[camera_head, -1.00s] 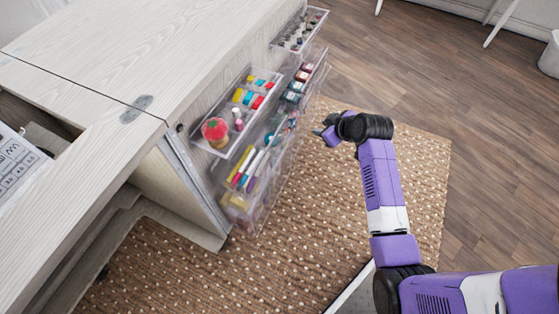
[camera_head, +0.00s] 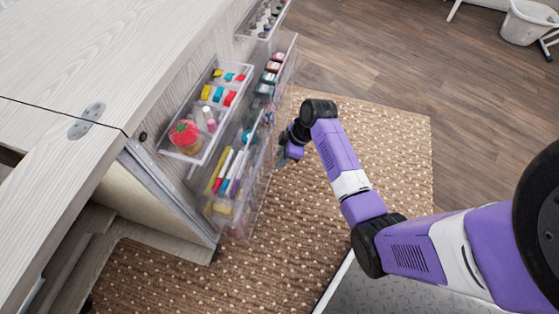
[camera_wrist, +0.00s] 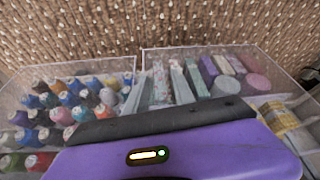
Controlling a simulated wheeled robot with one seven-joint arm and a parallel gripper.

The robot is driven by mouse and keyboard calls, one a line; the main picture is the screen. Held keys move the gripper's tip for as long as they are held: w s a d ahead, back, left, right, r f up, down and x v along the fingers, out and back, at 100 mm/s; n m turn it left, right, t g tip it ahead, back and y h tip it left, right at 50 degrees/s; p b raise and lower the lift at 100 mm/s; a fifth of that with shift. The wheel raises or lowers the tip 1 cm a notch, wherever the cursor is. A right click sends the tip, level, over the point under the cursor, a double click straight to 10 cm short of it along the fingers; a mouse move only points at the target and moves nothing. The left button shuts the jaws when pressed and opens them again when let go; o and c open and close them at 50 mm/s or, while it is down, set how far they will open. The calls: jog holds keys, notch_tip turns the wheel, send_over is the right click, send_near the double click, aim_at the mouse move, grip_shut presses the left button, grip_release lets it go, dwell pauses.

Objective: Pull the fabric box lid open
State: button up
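In the wrist view, a clear box (camera_wrist: 258,50) holds rolled or folded fabric pieces in green, grey, purple and pink. I cannot make out its lid apart from the clear walls. My gripper shows as a purple body with a dark front edge across the bottom of the wrist view, over the near side of the boxes. In the head view, my gripper (camera_head: 284,157) is low beside the outer face of the clear boxes on the cabinet's side. Its fingers are too small or hidden to judge, and I cannot tell whether it touches a box.
A clear box of thread spools (camera_wrist: 62,105) adjoins the fabric box on the left. The wooden cabinet (camera_head: 120,50) carries clear trays, one with a red tomato pincushion (camera_head: 184,134). A brown dotted rug (camera_head: 370,140) lies below. A white bin (camera_head: 528,22) stands far right.

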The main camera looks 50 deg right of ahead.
jog(key=shift+w+a+f, duration=0.15)
jog(key=shift+w+f, duration=0.05)
jog(key=shift+f, duration=0.35)
grip_shut()
dwell(1.1)
